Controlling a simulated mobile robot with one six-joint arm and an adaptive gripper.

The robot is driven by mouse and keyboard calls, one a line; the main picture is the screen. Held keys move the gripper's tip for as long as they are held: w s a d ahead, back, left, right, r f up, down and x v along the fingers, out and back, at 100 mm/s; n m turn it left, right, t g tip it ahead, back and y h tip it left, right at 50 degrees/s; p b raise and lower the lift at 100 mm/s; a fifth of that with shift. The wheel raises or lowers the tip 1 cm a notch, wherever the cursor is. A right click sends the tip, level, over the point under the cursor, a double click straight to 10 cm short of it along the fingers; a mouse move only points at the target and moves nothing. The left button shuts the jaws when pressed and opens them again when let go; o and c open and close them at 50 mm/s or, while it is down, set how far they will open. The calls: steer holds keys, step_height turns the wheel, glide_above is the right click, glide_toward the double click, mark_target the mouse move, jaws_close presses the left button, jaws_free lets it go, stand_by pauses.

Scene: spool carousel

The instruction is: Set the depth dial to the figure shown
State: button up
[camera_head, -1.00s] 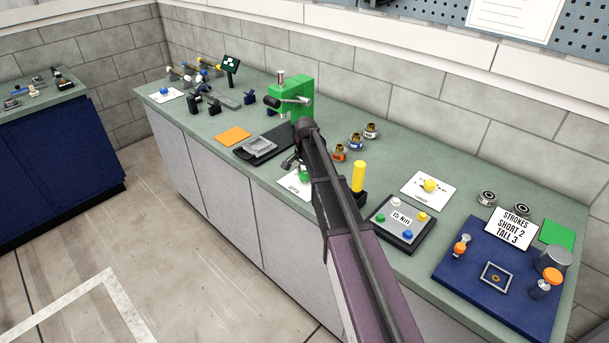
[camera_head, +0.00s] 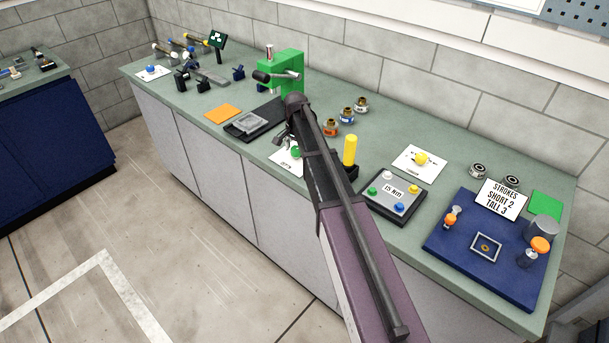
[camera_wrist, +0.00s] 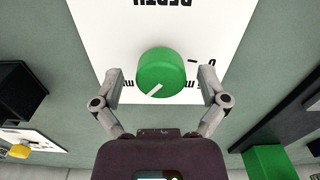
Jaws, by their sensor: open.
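The green depth dial (camera_wrist: 161,72) fills the middle of the wrist view. It is a round knob with a pale pointer line directed toward the lower left of that picture. It sits on a white card (camera_wrist: 120,45) with black marks and the word DEPTH upside down; the full scale is not readable. My gripper (camera_wrist: 162,88) is open, with one finger on each side of the dial and a gap at both sides. In the head view the dial (camera_head: 296,152) shows beside my gripper (camera_head: 284,141), with its card (camera_head: 284,160) partly hidden by my arm.
A green press (camera_head: 285,75) stands behind, with a black base and grey tray (camera_head: 249,123) left of the dial. A yellow cylinder (camera_head: 350,150) stands close right of my arm. A button panel (camera_head: 393,191) and a blue mat (camera_head: 470,265) with a strokes card lie farther right.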

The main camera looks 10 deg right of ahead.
mark_target(296, 148)
steer(key=shift+n, duration=0.4)
steer(key=n, duration=1.6)
steer(key=shift+a+n, duration=0.1)
steer(key=shift+n, duration=0.2)
steer(key=n, duration=0.6)
steer(key=shift+r+n, duration=0.3)
step_height(296, 148, up, 14)
steer(key=p, duration=1.4)
steer(key=s+f+m+b, duration=0.4)
steer(key=s+f+b, duration=0.1)
steer(key=s, duration=0.5)
steer(key=s+f+m+b, duration=0.4)
steer(key=s+f+m, duration=0.1)
steer(key=s, duration=0.5)
steer(key=s+f+m+b, duration=0.5)
steer(key=s, duration=0.5)
steer(key=shift+a+f+b, duration=0.15)
steer(key=shift+a+b, duration=0.05)
steer(key=shift+b, duration=0.15)
